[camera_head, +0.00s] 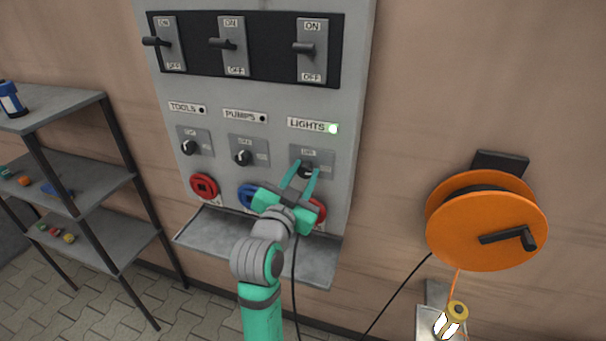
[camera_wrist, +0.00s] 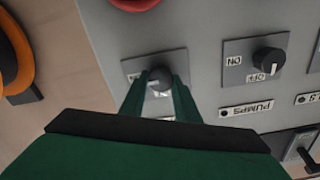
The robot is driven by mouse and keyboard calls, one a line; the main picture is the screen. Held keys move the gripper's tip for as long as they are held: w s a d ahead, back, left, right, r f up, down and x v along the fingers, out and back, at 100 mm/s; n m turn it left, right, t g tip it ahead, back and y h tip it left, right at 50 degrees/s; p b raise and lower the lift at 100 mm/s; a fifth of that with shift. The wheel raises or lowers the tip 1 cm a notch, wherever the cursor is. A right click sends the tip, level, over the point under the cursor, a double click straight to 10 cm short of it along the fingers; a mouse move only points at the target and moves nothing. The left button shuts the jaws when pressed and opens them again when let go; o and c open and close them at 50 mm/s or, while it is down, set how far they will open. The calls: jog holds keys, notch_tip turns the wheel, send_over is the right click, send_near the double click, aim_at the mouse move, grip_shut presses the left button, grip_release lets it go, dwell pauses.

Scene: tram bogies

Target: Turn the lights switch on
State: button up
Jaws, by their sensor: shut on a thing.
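The lights switch (camera_head: 306,170) is a small dark rotary knob on a grey plate, under the LIGHTS label (camera_head: 306,125).
The panel also has a pumps knob (camera_head: 241,157) and a tools knob (camera_head: 188,147), both with dark lamps. Red and blue sockets and a grey ledge (camera_head: 310,262) lie below. Lever switches (camera_head: 305,49) are above. An orange cable reel (camera_head: 485,222) is at right, shelves (camera_head: 85,180) at left.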

jog(key=shift+a+m, duration=0.15)
jog(key=shift+m, duration=0.25)
jog(key=o, duration=1.1)
jog(key=shift+c, duration=0.2)
jog(key=v, duration=1.1)
jog(key=shift+w, duration=0.1)
